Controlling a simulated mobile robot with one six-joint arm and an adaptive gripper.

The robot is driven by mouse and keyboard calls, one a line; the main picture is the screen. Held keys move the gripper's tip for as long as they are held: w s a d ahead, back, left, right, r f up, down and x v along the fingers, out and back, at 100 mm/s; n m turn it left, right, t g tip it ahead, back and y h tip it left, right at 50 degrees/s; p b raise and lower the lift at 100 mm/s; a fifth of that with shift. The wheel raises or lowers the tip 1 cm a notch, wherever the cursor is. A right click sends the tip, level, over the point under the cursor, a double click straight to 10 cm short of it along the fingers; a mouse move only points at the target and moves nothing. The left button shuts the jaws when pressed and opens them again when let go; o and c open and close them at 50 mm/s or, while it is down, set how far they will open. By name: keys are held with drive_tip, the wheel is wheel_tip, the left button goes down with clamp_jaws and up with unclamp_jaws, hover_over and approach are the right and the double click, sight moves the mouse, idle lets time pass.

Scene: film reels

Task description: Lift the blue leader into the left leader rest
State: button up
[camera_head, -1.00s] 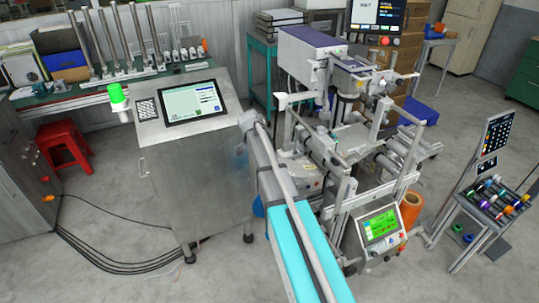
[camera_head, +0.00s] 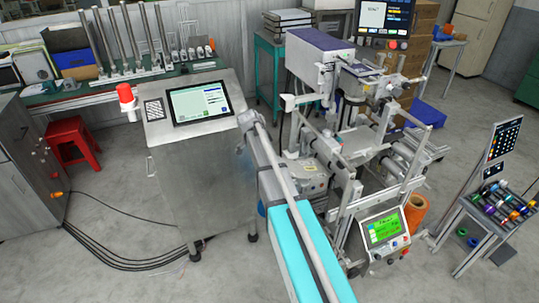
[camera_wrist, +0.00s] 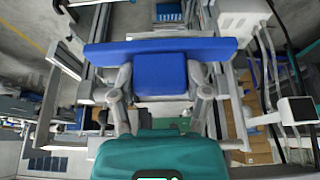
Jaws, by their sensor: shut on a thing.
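In the wrist view, my gripper (camera_wrist: 161,88) is shut on the blue leader. The blue leader (camera_wrist: 160,48) shows as a wide, flat blue bar across the view with a square blue block below it between the two grey fingers. The bar reaches well past both fingers and is slightly tilted. A teal part of my gripper fills the bottom of the wrist view. In the head view, my arm reaches up from the bottom centre toward the machine, and I cannot make out the gripper or the leader there. I cannot tell which part is the left leader rest.
The grey-framed machine (camera_head: 345,190) stands right of my arm, with a small green-screened panel (camera_head: 383,232) in front. A steel cabinet (camera_head: 190,185) with a touchscreen and a red beacon (camera_head: 127,94) stands to the left. A cart (camera_head: 495,200) with coloured rolls is at the right. Cables cross the left floor.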

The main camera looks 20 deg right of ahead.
drive_tip(key=shift+a+r, duration=0.25)
drive_tip(key=shift+a, duration=0.1)
drive_tip(key=shift+a+r+p, duration=0.15)
drive_tip(key=shift+p, duration=0.15)
drive_tip(key=a+r+p, duration=0.3)
drive_tip(key=a, duration=0.2)
drive_tip(key=shift+r, duration=0.25)
idle(1.5)
drive_tip(key=shift+s+a+p, duration=0.1)
drive_tip(key=shift+a+p, duration=0.1)
drive_tip(key=shift+p, duration=0.1)
drive_tip(key=shift+d, duration=0.2)
drive_tip(key=d+f+b, duration=0.3)
drive_tip(key=d, duration=0.8)
drive_tip(key=shift+w+f+b, duration=0.2)
drive_tip(key=shift+f+b, duration=0.15)
drive_tip(key=shift+b, duration=0.05)
idle(2.5)
drive_tip(key=shift+d, duration=0.1)
idle(0.4)
